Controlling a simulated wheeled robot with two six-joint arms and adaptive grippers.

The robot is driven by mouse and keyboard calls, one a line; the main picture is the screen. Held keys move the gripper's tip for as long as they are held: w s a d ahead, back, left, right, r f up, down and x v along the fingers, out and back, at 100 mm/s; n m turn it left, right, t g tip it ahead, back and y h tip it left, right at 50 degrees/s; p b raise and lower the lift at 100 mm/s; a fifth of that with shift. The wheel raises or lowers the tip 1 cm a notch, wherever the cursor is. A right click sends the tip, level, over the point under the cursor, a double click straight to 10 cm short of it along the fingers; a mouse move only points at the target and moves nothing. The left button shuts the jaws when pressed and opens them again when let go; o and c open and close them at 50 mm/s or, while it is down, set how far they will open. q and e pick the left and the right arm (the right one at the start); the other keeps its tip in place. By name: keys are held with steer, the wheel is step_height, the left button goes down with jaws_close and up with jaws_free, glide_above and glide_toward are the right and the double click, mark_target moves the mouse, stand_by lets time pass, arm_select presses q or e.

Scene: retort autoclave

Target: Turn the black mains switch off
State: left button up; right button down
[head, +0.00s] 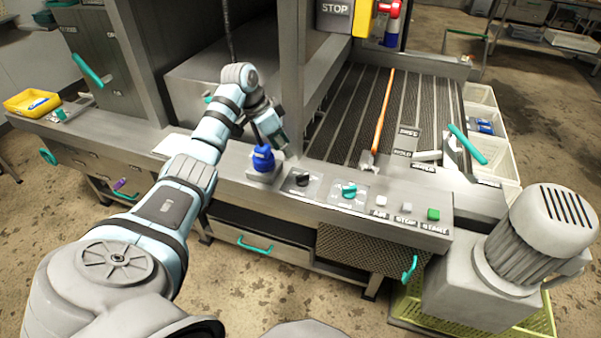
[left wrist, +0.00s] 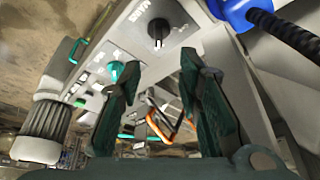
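The black mains switch (head: 303,179) is a round knob on a small plate on the front panel, between the blue plug and a teal knob. It also shows in the left wrist view (left wrist: 158,30), near the top middle, with a white mark on its face. My left gripper (head: 279,141) is above the panel, behind and left of the switch, apart from it. In the left wrist view its two dark fingers (left wrist: 160,85) stand wide apart with nothing held between them. My right gripper is not in view.
A blue plug (head: 263,159) with a black cable stands just left of the switch, close to my left gripper. A teal knob (head: 349,188) and several push buttons (head: 407,207) lie to the right. A slatted conveyor (head: 345,115) with an orange-handled tool (head: 382,115) is behind.

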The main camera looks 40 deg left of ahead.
mark_target(302, 176)
arm_select(q)
steer(key=b+x, duration=0.3)
steer(key=x, duration=1)
steer(key=shift+d+f, duration=0.15)
steer(key=shift+f, duration=0.1)
steer(key=shift+c, duration=0.6)
jaws_close()
steer(key=shift+s+r, duration=0.1)
